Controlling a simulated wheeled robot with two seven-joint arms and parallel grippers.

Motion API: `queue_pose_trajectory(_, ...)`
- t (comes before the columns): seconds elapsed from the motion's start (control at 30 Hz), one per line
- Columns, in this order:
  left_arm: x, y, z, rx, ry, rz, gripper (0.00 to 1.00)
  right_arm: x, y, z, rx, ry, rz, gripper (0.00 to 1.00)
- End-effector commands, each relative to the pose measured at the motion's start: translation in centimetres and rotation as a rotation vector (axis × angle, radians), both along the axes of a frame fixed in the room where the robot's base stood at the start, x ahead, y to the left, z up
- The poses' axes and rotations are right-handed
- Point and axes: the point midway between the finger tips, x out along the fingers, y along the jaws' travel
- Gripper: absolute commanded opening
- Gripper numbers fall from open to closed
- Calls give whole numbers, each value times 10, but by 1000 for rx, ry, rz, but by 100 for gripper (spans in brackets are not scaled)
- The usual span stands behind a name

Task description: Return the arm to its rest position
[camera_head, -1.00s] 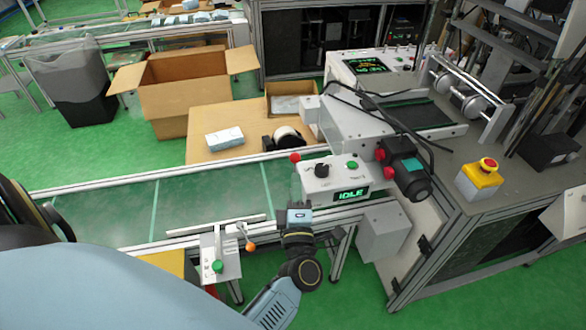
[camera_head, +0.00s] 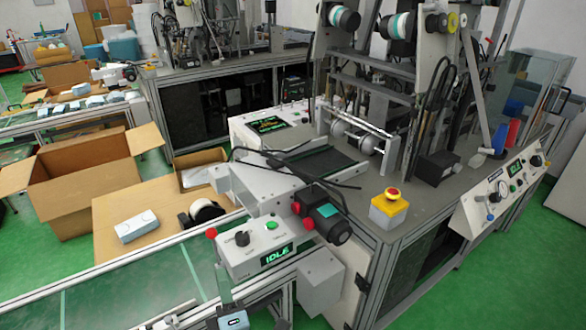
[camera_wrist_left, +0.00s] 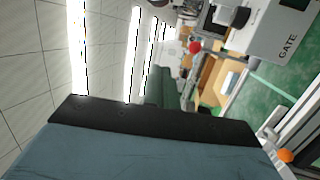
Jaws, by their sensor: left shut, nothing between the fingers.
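My left gripper (camera_head: 223,284) shows at the bottom of the head view, its slim grey-green fingers shut and empty. They point up beside the control box (camera_head: 258,250) marked IDLE, in front of the conveyor; I cannot tell the exact gap. In the left wrist view the grey-green fingers (camera_wrist_left: 162,85) show beyond a black-edged blue part of mine. Most of the left arm is outside the head view. My right gripper is in neither current view.
The conveyor (camera_head: 130,292) runs along the lower left. An open carton (camera_head: 75,190) and a white pack (camera_head: 137,227) are behind it. The machine bench (camera_head: 400,208) carries a yellow emergency-stop box (camera_head: 388,207). Green floor (camera_head: 475,285) is clear at the lower right.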

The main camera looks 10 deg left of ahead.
Motion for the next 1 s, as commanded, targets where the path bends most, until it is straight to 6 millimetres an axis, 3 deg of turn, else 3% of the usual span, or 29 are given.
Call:
queue_pose_trajectory(0.07, 2, -4, -7, 17, 23, -18, 0, 0, 0, 0, 0, 0, 0, 0)
queue_pose_trajectory(0.17, 8, -19, -36, 91, 119, -96, 0, 0, 0, -2, 0, 0, 0, 0)
queue_pose_trajectory(0.27, 10, -45, -91, 223, 293, -236, 0, 0, 0, -5, 0, 0, 0, 0)
queue_pose_trajectory(0.33, 4, -63, -141, 335, 439, -354, 0, 0, 0, -7, 0, 0, 0, 0)
queue_pose_trajectory(0.47, -27, -85, -234, 534, 707, -569, 0, 0, 0, -10, 0, 0, 0, 0)
queue_pose_trajectory(0.63, -99, -86, -343, 768, 1036, -839, 0, 0, 0, -14, 0, 0, 0, 0)
queue_pose_trajectory(0.8, -193, -58, -428, 969, 1348, -1098, 0, 0, 0, -17, 0, 0, 0, 0)
queue_pose_trajectory(0.9, -249, -32, -460, 1061, 1511, -1238, 0, 0, 0, -19, 0, 0, 0, 0)
queue_pose_trajectory(1.0, -295, -8, -479, 1127, 1640, -1352, 0, 0, 0, -20, 0, 0, 0, 0)
